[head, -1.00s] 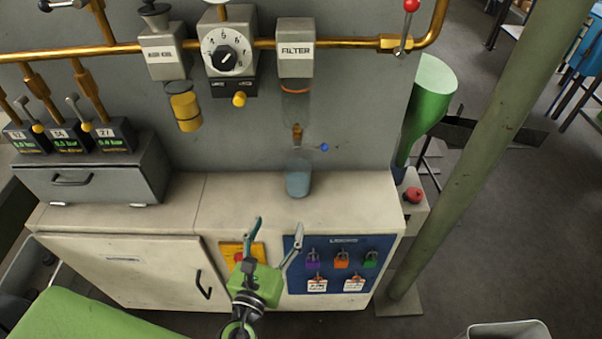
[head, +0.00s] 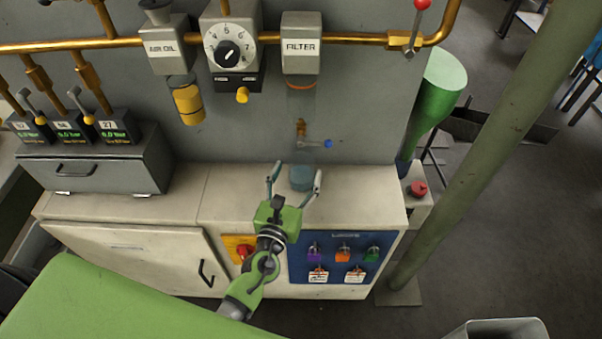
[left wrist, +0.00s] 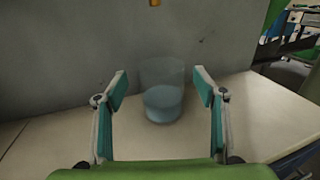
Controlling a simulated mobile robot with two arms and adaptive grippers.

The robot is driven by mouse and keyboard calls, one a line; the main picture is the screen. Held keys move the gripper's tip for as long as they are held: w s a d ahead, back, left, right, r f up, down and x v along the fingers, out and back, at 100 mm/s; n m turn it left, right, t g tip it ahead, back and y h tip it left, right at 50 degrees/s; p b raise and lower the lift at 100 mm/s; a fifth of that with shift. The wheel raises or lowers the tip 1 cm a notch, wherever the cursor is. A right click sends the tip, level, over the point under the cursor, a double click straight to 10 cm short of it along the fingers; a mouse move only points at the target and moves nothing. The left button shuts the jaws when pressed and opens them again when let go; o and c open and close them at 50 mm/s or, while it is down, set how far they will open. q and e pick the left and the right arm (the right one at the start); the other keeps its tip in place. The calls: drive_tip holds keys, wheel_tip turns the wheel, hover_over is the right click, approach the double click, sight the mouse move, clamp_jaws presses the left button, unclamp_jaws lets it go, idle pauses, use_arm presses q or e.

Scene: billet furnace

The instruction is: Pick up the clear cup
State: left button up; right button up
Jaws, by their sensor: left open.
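The clear cup (head: 302,178) stands upright on the cabinet top, close to the grey back panel and below the filter unit. It looks bluish, with a blue-tinted lower part. It also shows in the left wrist view (left wrist: 162,92), upright and centred beyond the fingers. My left gripper (head: 294,182) is open, its two fingers spread toward the cup. In the left wrist view the fingertips (left wrist: 160,82) lie to the left and right of the cup's near side, apart from it. Nothing is between the fingers' bases. My right gripper does not show.
A small tap with a blue knob (head: 328,144) sticks out of the panel above the cup. The filter unit (head: 301,50) hangs higher. A grey drawer box (head: 95,170) stands at the left of the cabinet top (head: 365,200). The top right of the cup is clear.

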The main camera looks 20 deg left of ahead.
sight(305, 154)
use_arm(q)
drive_tip(key=w, duration=0.4)
drive_tip(key=shift+f, duration=0.2)
drive_tip(key=shift+s, duration=0.1)
drive_tip(key=c, duration=1.2)
drive_tip(key=shift+c, duration=0.5)
drive_tip(key=shift+r, duration=0.2)
